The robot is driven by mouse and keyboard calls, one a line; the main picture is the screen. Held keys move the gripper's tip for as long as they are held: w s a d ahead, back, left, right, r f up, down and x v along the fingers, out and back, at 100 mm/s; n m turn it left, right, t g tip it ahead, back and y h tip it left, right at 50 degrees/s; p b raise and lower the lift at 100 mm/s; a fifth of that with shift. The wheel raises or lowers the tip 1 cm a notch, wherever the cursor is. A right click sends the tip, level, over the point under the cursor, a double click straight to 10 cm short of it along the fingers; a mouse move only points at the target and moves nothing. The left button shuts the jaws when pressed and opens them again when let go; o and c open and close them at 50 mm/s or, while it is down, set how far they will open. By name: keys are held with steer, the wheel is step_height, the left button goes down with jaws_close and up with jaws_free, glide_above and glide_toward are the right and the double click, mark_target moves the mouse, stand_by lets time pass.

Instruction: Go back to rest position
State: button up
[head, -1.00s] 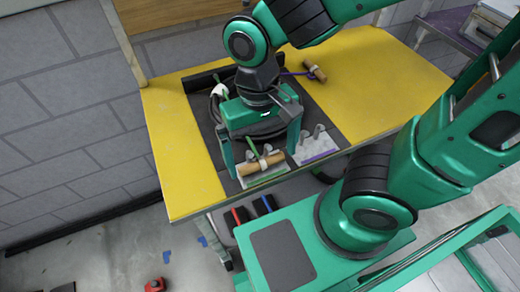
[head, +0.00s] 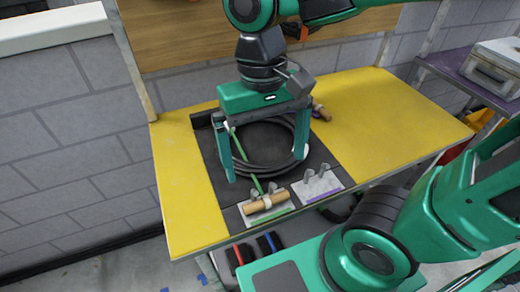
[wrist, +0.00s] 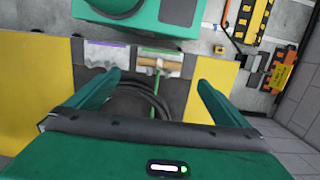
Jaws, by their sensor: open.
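My gripper (head: 265,163) is open and empty above the yellow table (head: 385,115). Its fingers hang apart over the coiled black hose (head: 262,148), and nothing is between them. A wooden handle (head: 268,202) with a green shaft lies on the hooks of the green-striped holder (head: 282,211) at the table's front edge. In the wrist view the handle (wrist: 160,64) lies ahead of and clear of the open fingers (wrist: 157,85). A second wooden handle (head: 321,111) lies behind the right finger, partly hidden.
The purple-striped holder (head: 318,187) stands empty right of the handle. A black mat (head: 325,160) lies under the hose. A wooden board (head: 180,35) and grey block wall stand behind. A side table with a metal case (head: 490,70) is at the right.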

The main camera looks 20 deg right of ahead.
steer(key=w+d+f+m, duration=0.1)
steer(key=d+m, duration=0.1)
steer(key=d, duration=0.5)
steer(key=w+d+f+m, duration=0.1)
steer(key=w+d+m, duration=0.1)
steer(key=d, duration=0.5)
steer(key=s+d+f+m, duration=0.1)
steer(key=s+d, duration=0.2)
steer(key=d, duration=0.3)
steer(key=s+d+f+m+t, duration=0.1)
steer(key=s+d+f, duration=0.1)
steer(key=d, duration=0.4)
steer(key=shift+s+d+m, duration=0.2)
steer(key=shift+s+m, duration=0.2)
steer(key=shift+s, duration=0.05)
steer(key=shift+w+f, duration=0.3)
steer(key=shift+w, duration=0.3)
